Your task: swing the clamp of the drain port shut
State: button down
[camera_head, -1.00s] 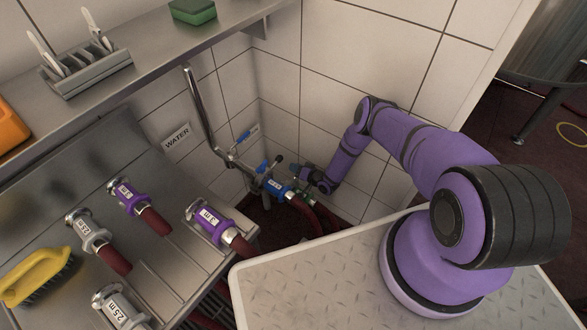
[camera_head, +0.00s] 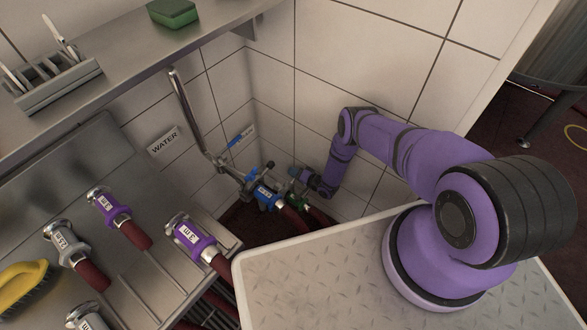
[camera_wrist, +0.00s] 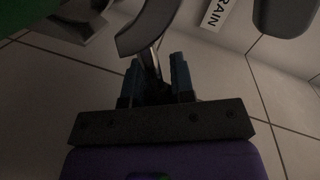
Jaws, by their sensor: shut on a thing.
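My gripper (camera_head: 302,174) is low in the wall corner in the head view, small and partly hidden by my own wrist. In the wrist view its two blue fingers (camera_wrist: 158,78) are shut on a thin grey metal piece, the clamp lever (camera_wrist: 148,58). A wider curved metal part (camera_wrist: 150,27) of the clamp rises above it. The drain label (camera_wrist: 216,12) is on the tiles at the upper right, its first letter cut off. A green coupling (camera_head: 295,200) sits beside my gripper. How far the clamp stands open cannot be told.
A blue coupling (camera_head: 264,196) on a dark red hose is just left of the green one. The water label (camera_head: 164,142) is on the left wall. Several hose ends, such as a purple one (camera_head: 190,234), lie on the steel counter. A shelf (camera_head: 120,82) overhangs it.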

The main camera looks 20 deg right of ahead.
jog(key=shift+s+f, duration=0.15)
dwell(0.3)
jog(key=c, duration=1)
grip_release()
jog(key=shift+o, duration=0.2)
